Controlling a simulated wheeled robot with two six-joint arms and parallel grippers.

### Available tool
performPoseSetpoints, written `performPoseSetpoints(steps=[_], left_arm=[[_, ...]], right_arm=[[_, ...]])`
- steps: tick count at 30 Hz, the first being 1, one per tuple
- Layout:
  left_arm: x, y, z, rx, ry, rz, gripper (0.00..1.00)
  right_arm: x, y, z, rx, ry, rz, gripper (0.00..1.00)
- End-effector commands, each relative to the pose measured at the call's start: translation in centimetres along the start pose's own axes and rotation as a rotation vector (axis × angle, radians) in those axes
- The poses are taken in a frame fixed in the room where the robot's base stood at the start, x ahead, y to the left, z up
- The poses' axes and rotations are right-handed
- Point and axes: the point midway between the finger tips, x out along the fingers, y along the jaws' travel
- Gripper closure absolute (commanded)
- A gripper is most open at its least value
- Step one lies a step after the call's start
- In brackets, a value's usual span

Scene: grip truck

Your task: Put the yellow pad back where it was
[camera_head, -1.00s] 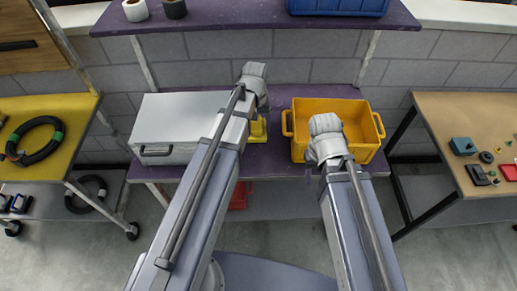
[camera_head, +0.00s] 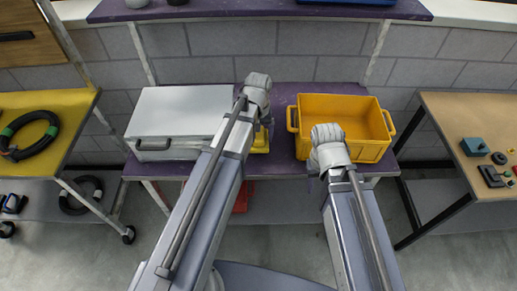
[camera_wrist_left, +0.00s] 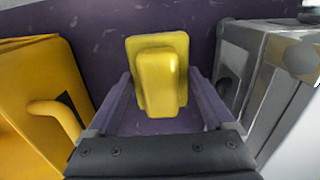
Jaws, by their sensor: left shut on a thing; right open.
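The yellow pad (camera_head: 261,143) is between the grey case and the yellow crate, partly hidden behind my left arm. In the left wrist view the pad (camera_wrist_left: 160,75) is a flat plate with a raised block. My left gripper (camera_wrist_left: 160,100) is shut on it, one finger on each side of the block. The purple shelf top is behind the pad; I cannot tell whether they touch. My right gripper (camera_head: 311,177) is open at the crate's front left corner, mostly hidden by its own wrist.
The grey case (camera_head: 185,115) stands left of the pad and the yellow crate (camera_head: 365,150) right of it, on the purple shelf (camera_head: 285,95). A yellow table (camera_head: 65,105) with a black coil is at the left. A wooden table (camera_head: 450,110) with small parts is at the right.

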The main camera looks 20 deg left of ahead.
Motion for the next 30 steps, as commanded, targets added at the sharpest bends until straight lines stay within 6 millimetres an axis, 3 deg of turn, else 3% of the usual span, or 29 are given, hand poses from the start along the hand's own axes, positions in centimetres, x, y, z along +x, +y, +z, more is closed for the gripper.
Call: performPoseSetpoints(steps=[7, 16, 29, 30], left_arm=[[0.7, 0.0, 0.0, 0.0, 0.0, 0.0, 0.58], [4.0, 0.0, 0.0, 0.0, 0.0, 0.0, 0.58], [4.3, 0.0, 0.0, 0.0, 0.0, 0.0, 0.58], [4.2, 0.0, 0.0, 0.0, 0.0, 0.0, 0.1]], right_arm=[[0.7, -0.1, 0.0, 0.0, 0.0, 0.0, 0.5], [4.0, -0.4, -0.2, 0.0, 0.0, 0.0, 0.5], [4.3, -0.4, -0.2, 0.0, 0.0, 0.0, 0.5], [4.2, -0.4, -0.2, 0.0, 0.0, 0.0, 0.5]])
